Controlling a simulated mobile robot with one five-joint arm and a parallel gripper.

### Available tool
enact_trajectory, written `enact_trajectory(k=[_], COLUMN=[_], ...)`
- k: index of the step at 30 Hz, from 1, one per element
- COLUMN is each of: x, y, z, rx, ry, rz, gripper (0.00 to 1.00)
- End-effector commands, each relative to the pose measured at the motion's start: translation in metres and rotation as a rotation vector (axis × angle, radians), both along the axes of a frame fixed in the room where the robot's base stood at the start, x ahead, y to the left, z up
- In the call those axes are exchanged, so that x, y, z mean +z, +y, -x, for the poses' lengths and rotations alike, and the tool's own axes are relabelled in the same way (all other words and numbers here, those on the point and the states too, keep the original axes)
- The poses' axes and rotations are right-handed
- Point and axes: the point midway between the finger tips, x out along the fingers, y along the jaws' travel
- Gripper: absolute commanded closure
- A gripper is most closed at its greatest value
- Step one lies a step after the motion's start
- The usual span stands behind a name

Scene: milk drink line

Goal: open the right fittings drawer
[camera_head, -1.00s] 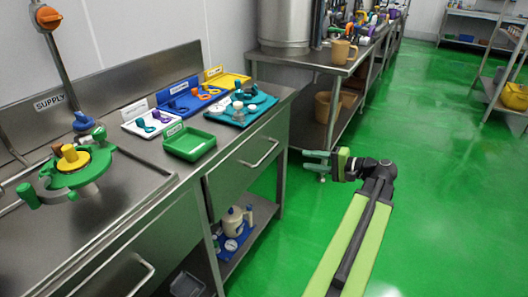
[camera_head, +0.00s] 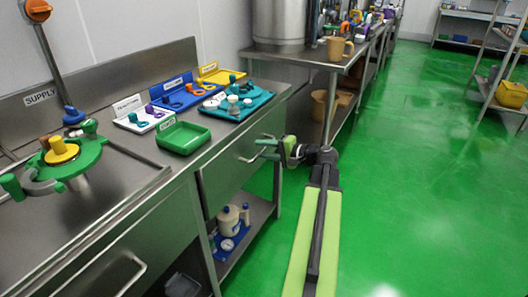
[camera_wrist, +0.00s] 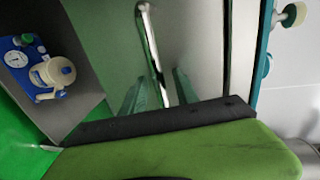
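The right fittings drawer (camera_head: 222,182) is a grey steel front under the right part of the counter, and it looks closed. Its bar handle (camera_head: 252,152) runs across the front. My gripper (camera_head: 268,148) is at the right end of this handle, with its green fingers pointing at the drawer. In the wrist view the handle (camera_wrist: 150,45) runs down between the two teal fingers (camera_wrist: 156,95), which look apart. I cannot tell whether either finger touches the bar.
Trays of fittings, including a green tray (camera_head: 184,137) and a teal tray (camera_head: 238,104), stand on the counter above. A lower shelf (camera_head: 258,213) holds a jug (camera_head: 229,219). Another drawer handle (camera_head: 133,275) is at the lower left.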

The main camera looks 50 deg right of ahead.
Motion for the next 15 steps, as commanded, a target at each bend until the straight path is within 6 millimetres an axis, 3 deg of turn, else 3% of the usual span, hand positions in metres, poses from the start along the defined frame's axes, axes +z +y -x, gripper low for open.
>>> enact_trajectory(k=[7, 15], x=[0.0, 0.0], y=[0.0, -0.0004], z=[-0.0008, -0.0004], rx=[-0.001, -0.001], ry=[0.0, 0.0], rz=[0.0, -0.001], gripper=[0.64, 0.98])
